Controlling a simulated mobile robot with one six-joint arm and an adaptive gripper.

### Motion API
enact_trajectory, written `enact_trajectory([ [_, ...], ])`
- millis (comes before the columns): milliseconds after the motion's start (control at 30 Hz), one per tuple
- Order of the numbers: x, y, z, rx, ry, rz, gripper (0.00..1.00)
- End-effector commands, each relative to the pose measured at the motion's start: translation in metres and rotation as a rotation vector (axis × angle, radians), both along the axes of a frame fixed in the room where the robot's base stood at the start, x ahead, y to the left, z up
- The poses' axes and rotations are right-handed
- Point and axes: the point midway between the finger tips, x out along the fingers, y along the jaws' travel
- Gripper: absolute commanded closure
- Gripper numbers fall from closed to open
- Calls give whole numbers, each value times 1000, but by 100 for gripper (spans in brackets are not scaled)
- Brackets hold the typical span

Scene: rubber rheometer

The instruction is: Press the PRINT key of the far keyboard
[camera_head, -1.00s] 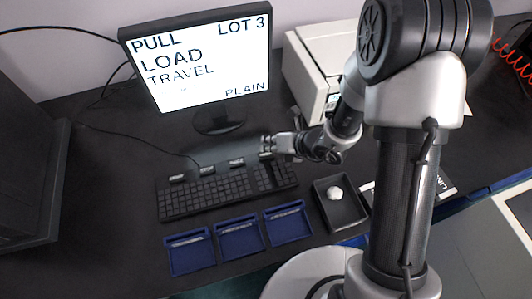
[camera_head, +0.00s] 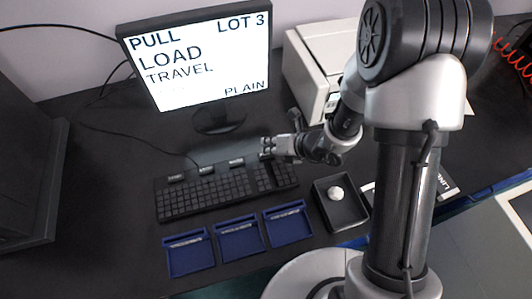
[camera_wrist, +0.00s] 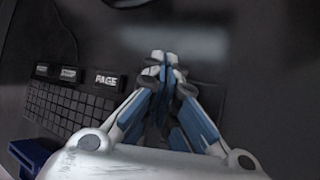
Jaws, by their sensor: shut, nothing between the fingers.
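A black keyboard (camera_head: 215,194) lies on the dark desk below the monitor; it also shows in the wrist view (camera_wrist: 70,106). Three raised keys with labels stand in a row along its back edge. The one closest to my gripper reads PAGE (camera_wrist: 108,79); the other two labels are too blurred to read. I cannot make out a PRINT label; my gripper hides the area right of PAGE. My gripper (camera_head: 267,147) is shut and empty, above the keyboard's back right end. Its fingertips meet in the wrist view (camera_wrist: 163,58). I cannot tell whether they touch anything.
The monitor (camera_head: 200,62) stands behind the keyboard, a white printer-like box (camera_head: 308,72) behind my gripper. Several blue trays (camera_head: 190,262) lie in front of the keyboard. A black tray (camera_head: 352,218) with a white lump (camera_head: 335,193) sits to the right. A dark cabinet (camera_head: 28,165) is at left.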

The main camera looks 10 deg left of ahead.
Motion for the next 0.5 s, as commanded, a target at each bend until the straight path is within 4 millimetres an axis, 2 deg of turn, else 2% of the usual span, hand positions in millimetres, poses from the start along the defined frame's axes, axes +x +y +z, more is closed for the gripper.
enact_trajectory([
  [500, 0, 0, -6, 0, 1, 1, 100],
])
